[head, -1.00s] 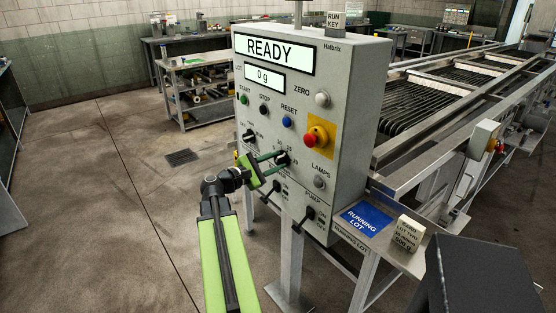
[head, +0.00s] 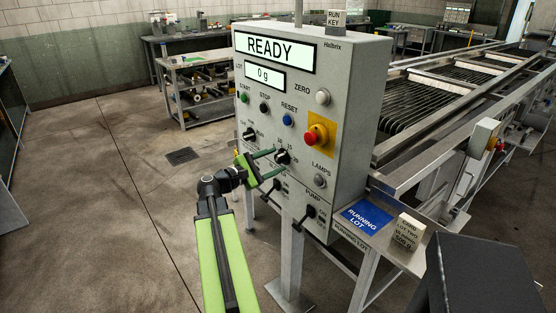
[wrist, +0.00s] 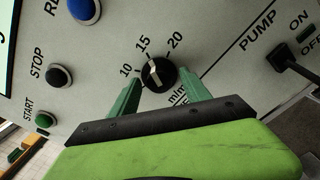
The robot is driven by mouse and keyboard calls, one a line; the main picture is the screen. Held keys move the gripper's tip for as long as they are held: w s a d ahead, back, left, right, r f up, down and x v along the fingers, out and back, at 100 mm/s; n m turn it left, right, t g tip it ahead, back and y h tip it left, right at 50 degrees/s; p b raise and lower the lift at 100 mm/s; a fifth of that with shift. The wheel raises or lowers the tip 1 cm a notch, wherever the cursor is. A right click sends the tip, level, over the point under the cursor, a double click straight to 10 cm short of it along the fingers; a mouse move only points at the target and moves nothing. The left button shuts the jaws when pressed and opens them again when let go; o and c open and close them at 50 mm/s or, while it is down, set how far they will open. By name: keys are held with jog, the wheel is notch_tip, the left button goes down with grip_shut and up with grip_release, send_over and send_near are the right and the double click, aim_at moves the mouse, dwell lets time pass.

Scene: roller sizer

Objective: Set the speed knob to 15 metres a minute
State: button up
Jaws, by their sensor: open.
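The speed knob (wrist: 159,75) is a round black dial with a white pointer line, on the grey panel. In the wrist view its pointer line is aimed at the 15 mark, between the 10 and 20 marks. In the head view the knob (head: 282,157) sits in the panel's lower middle. My gripper (head: 271,161) is open in front of it. In the wrist view its green fingers stand on either side of the knob, with gaps between them and it.
The panel (head: 345,120) also carries start, stop and reset buttons, a red emergency button (head: 310,141), and a pump switch (head: 304,218) close by. The display (head: 272,48) reads READY and 0 g. A shelf with a blue running-lot plate (head: 364,216) juts out at right.

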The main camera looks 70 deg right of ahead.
jog(key=v, duration=1.6)
jog(key=shift+a, duration=0.15)
jog(key=w+a+r+n+t+h+p, duration=0.1)
jog(key=w+a+r+n+t+p, duration=0.2)
jog(key=w+a, duration=0.5)
jog(key=w+a+f+t+y+p, duration=0.4)
jog(key=w+a+f+t, duration=0.3)
jog(key=w+a, duration=0.6)
jog(key=a+f+m+y+p, duration=0.1)
jog(key=a+f+m+y, duration=0.2)
jog(key=a, duration=1.2)
jog(key=w+a+f+m+y, duration=0.1)
jog(key=a+f+m+y, duration=0.2)
jog(key=a+f+y, duration=0.5)
jog(key=a+y, duration=0.1)
jog(key=a, duration=0.6)
jog(key=shift+w+p, duration=0.15)
jog(key=shift+p, duration=0.25)
jog(key=shift+c, duration=0.4)
